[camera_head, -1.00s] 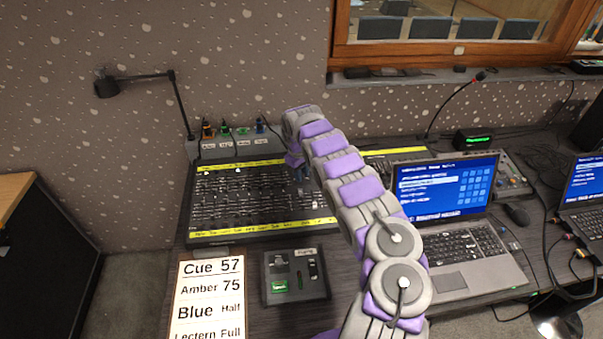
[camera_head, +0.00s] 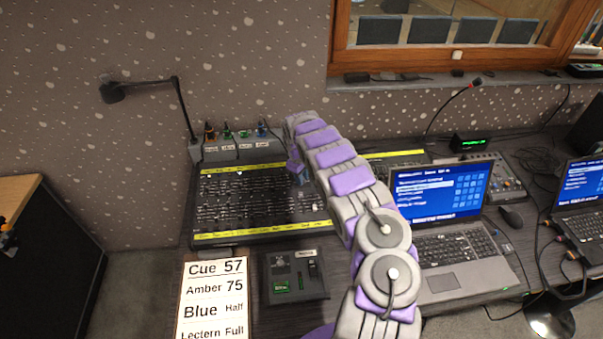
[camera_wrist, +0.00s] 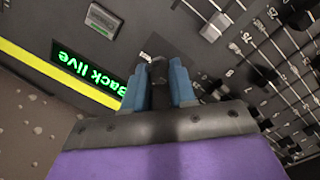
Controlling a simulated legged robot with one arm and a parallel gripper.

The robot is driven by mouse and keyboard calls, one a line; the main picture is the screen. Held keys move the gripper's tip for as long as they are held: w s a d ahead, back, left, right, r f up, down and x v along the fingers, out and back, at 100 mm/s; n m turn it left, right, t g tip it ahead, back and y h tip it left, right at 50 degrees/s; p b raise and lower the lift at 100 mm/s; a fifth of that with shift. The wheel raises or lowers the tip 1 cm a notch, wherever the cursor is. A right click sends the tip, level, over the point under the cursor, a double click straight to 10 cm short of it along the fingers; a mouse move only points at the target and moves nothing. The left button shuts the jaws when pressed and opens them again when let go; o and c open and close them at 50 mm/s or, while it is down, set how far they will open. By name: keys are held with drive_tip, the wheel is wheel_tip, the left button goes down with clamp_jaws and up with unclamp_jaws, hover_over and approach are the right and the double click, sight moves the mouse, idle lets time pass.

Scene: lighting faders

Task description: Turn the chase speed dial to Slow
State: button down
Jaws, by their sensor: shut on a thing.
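My gripper (camera_wrist: 157,88) has two blue fingers, shut on a small dark dial (camera_wrist: 157,70) on the console face. The dial sits between the fingertips, with part of a small white label (camera_wrist: 145,57) beside it. Its pointer and full lettering cannot be made out. In the head view my gripper (camera_head: 298,173) is over the right part of the lighting console (camera_head: 215,238), and my arm hides the dial there.
A lit green "Back live" display (camera_wrist: 88,74) is left of the gripper; several sliders, one with a pale cap (camera_wrist: 215,27), are to its right. A cue card (camera_head: 213,300), a small control box (camera_head: 293,277) and a laptop (camera_head: 460,250) stand in front of the console or to its right.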

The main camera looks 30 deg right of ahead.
drive_tip(key=shift+d, duration=0.1)
drive_tip(key=c, duration=0.9)
unclamp_jaws()
drive_tip(key=shift+c, duration=0.2)
wheel_tip(320, 180, up, 17)
drive_tip(key=a+p, duration=0.2)
drive_tip(key=p, duration=0.1)
drive_tip(key=shift+s, duration=0.2)
